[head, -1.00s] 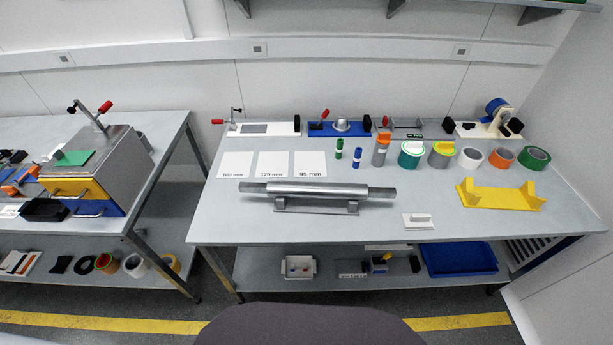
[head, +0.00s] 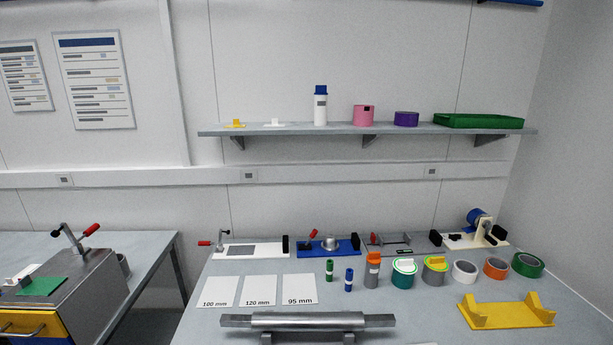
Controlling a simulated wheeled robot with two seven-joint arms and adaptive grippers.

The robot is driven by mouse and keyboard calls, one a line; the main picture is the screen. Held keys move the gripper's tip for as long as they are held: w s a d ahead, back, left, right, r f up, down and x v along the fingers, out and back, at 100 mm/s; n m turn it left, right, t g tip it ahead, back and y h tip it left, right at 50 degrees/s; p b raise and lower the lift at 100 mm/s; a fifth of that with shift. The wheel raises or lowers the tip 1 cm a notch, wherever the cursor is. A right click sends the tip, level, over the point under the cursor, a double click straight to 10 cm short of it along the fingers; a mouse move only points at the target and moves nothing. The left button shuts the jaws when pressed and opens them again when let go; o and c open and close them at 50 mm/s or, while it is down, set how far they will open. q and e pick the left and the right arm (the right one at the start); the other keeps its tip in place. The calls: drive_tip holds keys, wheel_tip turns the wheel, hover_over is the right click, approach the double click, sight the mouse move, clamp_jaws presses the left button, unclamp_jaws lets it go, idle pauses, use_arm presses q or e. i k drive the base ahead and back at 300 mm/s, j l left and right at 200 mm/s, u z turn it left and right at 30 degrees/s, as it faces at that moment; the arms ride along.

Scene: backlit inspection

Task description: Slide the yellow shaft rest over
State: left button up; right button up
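The yellow shaft rest (head: 507,313) stands at the right front of the right-hand table. It has a flat base and two upright notched ends, and nothing lies in it. A metal shaft (head: 307,321) with thinner ends lies level across a grey rest (head: 308,339) at the table's front, left of the yellow rest. The lower part of the grey rest is cut off by the picture's bottom edge. Neither of my grippers shows in the head view.
Several tape rolls, including an orange one (head: 496,268), and small cylinders stand behind the shaft. Labelled white cards (head: 259,290) lie at left. Fixtures, including a blue one (head: 328,247), line the back. A wall shelf (head: 368,130) hangs above. Table surface between shaft and yellow rest is clear.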

sight(530, 313)
drive_tip(key=z, duration=1.5)
